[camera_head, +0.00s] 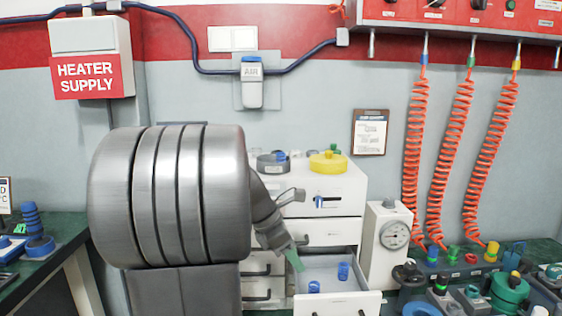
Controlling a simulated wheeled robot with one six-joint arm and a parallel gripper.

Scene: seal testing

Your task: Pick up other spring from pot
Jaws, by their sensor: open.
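My gripper (288,248) is partly hidden behind my large silver arm links, with a green tip showing above the left side of an open white drawer (340,303). It appears empty. A small blue spring-like piece (343,271) stands in the drawer, and a second blue piece (314,287) sits nearer its front left; both are apart from the gripper. A grey round pot (271,166) on the cabinet top has small blue and grey pieces at it. A yellow round pot (328,163) beside it has green and blue pieces on top. Which of these is the task's pot is unclear.
The white drawer cabinet (345,190) stands against the wall, with a gauge box (390,245) close on its right. Orange coiled hoses (455,150) hang at the right above a green bench crowded with parts. Another bench (60,240) is at the left.

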